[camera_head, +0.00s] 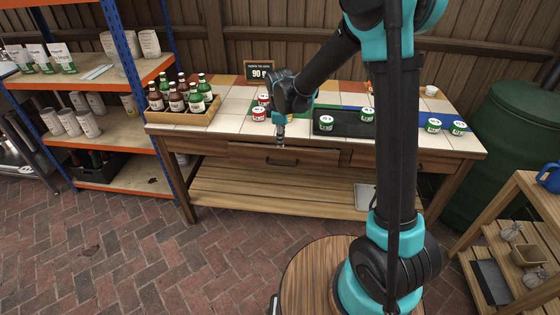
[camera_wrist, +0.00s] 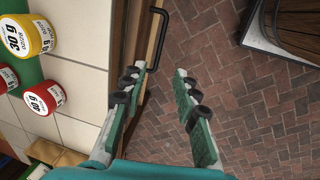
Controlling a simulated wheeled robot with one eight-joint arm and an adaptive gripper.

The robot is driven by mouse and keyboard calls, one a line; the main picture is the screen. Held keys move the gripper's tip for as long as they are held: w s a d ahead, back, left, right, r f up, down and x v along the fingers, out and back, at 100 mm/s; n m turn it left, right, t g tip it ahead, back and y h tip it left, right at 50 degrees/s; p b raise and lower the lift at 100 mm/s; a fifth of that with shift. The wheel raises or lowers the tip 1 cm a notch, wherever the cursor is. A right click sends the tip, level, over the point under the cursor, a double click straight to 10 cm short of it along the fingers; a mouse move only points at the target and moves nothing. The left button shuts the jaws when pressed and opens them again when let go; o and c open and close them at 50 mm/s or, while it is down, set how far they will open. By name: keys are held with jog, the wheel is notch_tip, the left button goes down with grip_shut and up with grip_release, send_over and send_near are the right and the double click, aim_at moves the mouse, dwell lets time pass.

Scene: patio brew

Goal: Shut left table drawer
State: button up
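The left table drawer (camera_head: 255,153) is a wooden front with a dark bar handle (camera_head: 282,162), under the tiled top of the table (camera_head: 225,122). Its front seems to stand slightly out from the table; how far is hard to tell. The handle also shows at the top of the wrist view (camera_wrist: 157,32). My gripper (camera_head: 281,142) points down at the table's front edge, just above the drawer handle. In the wrist view my gripper (camera_wrist: 159,76) has its two fingers apart with nothing between them, over the strip in front of the drawer. Contact with the drawer cannot be told.
Red-labelled tubs (camera_head: 259,115) stand on the tabletop beside my gripper. A wooden crate of bottles (camera_head: 185,119) is at the left end, and a black tray (camera_head: 343,127) with green tubs is to the right. The brick floor (camera_head: 150,245) before the table is clear.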

send_near(282, 160)
jog(key=f, duration=0.2)
jog(key=s+f, duration=0.1)
jog(key=f, duration=0.1)
jog(key=s+f, duration=0.1)
jog(key=f, duration=0.1)
jog(key=shift+f, duration=0.15)
jog(key=shift+c, duration=0.6)
grip_shut()
